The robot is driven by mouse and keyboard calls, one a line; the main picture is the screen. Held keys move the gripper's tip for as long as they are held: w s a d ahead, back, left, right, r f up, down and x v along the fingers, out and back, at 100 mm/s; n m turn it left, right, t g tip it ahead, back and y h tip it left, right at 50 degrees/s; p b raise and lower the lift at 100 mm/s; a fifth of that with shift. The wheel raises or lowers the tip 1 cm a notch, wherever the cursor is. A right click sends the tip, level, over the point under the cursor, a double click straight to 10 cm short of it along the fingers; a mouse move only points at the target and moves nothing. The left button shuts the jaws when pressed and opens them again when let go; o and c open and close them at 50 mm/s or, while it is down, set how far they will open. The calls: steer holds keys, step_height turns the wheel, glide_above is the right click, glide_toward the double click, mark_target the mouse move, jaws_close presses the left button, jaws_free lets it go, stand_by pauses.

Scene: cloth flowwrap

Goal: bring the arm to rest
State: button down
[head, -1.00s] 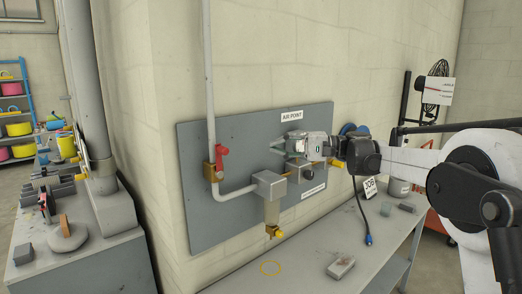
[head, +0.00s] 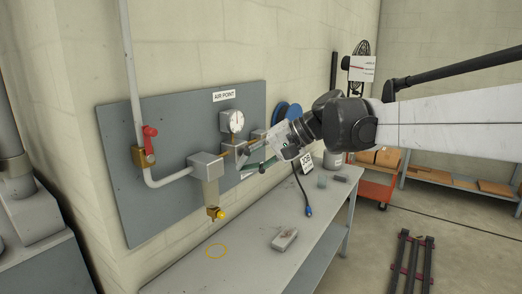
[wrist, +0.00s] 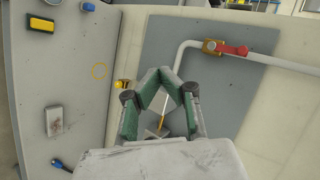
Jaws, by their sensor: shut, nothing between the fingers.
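My gripper (head: 243,163) is in front of the grey air-point panel (head: 115,180), at the end of my arm, which reaches in from the right. Its fingers point left and slightly down in the head view. In the wrist view, the green-padded fingers of my gripper (wrist: 161,72) slope inward to tips close together, with nothing held. The gripper hides part of the panel's lower right fittings. I cannot tell whether it touches them.
The panel carries a pressure gauge (head: 232,121), a red-handled valve (head: 149,140) and a filter bowl (head: 211,192). Below is a grey bench (head: 185,280) with a small block (head: 284,239).

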steer(key=s+d+f+t+h+b, duration=0.4)
steer(key=s+d+f+h, duration=0.6)
steer(key=s+d+f, duration=1.1)
steer(key=s+d+t, duration=0.1)
steer(key=s+d, duration=0.1)
steer(key=s, duration=0.2)
steer(key=shift+d+h, duration=0.35)
steer(key=shift+h, duration=0.05)
steer(key=shift+f, duration=0.1)
